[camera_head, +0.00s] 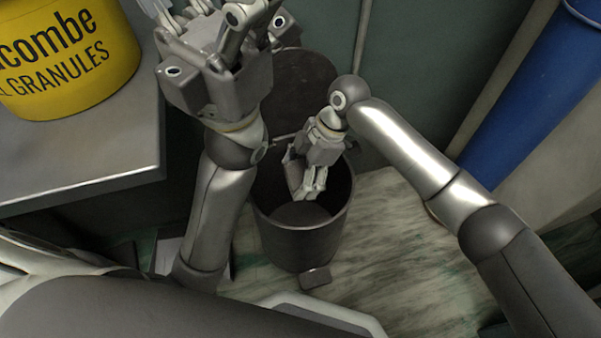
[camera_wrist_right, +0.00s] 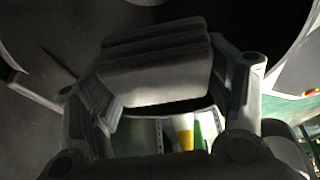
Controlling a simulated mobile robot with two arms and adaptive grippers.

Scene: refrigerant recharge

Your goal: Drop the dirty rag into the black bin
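The black bin (camera_head: 303,246) stands open on the floor, with its dark lid (camera_head: 290,75) raised behind it. My right gripper (camera_head: 302,190) reaches down into the bin's mouth. In the head view the rag is hard to make out beside the fingers. My left gripper (camera_head: 222,20) is raised at the top, left of the lid; its fingertips are partly cut off.
A yellow tub (camera_head: 65,60) stands on a grey table (camera_head: 90,155) at the left. A blue cylinder (camera_head: 535,100) leans at the upper right. A small pedal (camera_head: 315,277) juts from the bin's front. The marbled floor right of the bin is clear.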

